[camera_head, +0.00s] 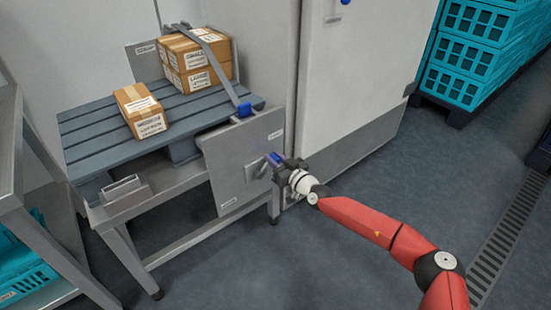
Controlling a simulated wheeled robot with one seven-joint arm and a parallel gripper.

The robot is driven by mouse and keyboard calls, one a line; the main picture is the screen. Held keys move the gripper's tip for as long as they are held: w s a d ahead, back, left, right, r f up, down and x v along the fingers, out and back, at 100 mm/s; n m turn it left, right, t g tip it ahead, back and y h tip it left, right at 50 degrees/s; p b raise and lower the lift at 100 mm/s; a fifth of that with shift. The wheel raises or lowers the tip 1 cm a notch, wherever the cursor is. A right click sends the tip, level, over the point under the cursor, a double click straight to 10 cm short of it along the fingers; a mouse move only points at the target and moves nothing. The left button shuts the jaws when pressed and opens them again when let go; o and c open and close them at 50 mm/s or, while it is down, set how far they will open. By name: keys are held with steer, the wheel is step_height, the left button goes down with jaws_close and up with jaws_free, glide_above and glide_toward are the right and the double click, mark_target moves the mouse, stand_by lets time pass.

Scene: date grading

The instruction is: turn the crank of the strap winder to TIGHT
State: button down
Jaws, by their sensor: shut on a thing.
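The strap winder is a grey upright panel (228,165) at the front right of the pallet stand. A small crank with a blue handle (274,158) sits at its right side. My gripper (277,163) is at the crank and shut on the blue handle, partly covering it. Small white labels are on the panel at its upper right (276,135) and lower edge (229,203); their words are too small to read. A grey strap (222,68) runs over the stacked cartons down to a blue fitting (244,109) above the panel.
The stacked cartons (195,62) and a single carton (140,111) stand on the grey slatted pallet (85,135). A metal rack is at the left (12,150). A white cabinet (350,80) stands behind my gripper. Teal crates (475,50) are at the back right.

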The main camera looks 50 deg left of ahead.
steer(key=shift+w+d+f, duration=0.15)
steer(key=shift+w+f, duration=0.15)
steer(key=shift+f, duration=0.2)
steer(key=c, duration=1.2)
jaws_free()
steer(key=shift+s+r, duration=0.2)
steer(key=d+p, duration=0.1)
steer(key=d, duration=0.6)
steer(key=shift+s+d, duration=0.3)
